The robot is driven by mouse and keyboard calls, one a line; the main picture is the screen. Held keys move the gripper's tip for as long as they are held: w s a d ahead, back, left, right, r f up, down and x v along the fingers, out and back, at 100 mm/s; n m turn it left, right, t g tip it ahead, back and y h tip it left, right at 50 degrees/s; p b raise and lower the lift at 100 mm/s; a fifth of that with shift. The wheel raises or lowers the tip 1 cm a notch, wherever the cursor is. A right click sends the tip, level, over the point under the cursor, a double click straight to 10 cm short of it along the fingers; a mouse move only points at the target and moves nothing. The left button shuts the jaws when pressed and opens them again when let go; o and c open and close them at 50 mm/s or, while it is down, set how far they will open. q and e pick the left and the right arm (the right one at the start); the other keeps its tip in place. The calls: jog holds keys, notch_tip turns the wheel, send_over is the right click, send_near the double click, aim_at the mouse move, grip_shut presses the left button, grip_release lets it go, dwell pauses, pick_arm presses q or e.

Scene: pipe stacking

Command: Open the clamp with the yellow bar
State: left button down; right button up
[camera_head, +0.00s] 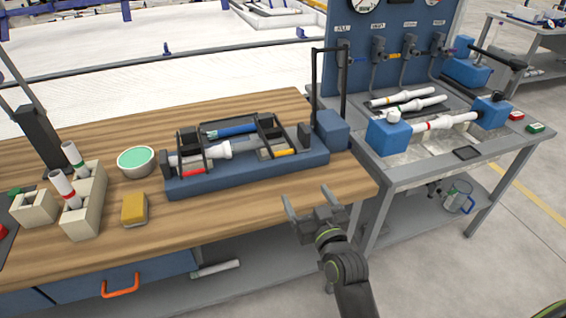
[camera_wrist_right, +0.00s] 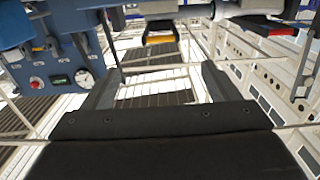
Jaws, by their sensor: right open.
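The clamp with the yellow bar (camera_head: 280,153) is the right one of two on a blue fixture (camera_head: 240,174) on the wooden bench. Its black side arms (camera_head: 271,130) run back from the bar, which lies low at the fixture's front. The yellow bar also shows at the top middle of the right wrist view (camera_wrist_right: 160,38). My right gripper (camera_head: 310,199) is open and empty, in front of the fixture at the bench's front edge, apart from the bar. It also shows in the wrist view (camera_wrist_right: 158,82). My left gripper is out of view.
A red-bar clamp (camera_head: 194,172) is on the fixture's left. A white pipe (camera_head: 216,150) and a blue pipe (camera_head: 231,130) lie in it. A blue block (camera_head: 331,130) with a tall black frame stands at its right. A yellow sponge (camera_head: 134,210) and bowl (camera_head: 136,160) are left.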

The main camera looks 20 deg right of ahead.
jog(key=p, duration=0.2)
send_near(284, 154)
jog(key=w, duration=0.2)
jog(key=shift+w+a+f+b, duration=0.1)
jog(key=shift+w+b, duration=0.15)
jog(key=shift+w, duration=1.9)
jog(key=shift+w+f+b, duration=0.1)
jog(key=shift+w+b, duration=0.1)
jog(key=shift+w, duration=2)
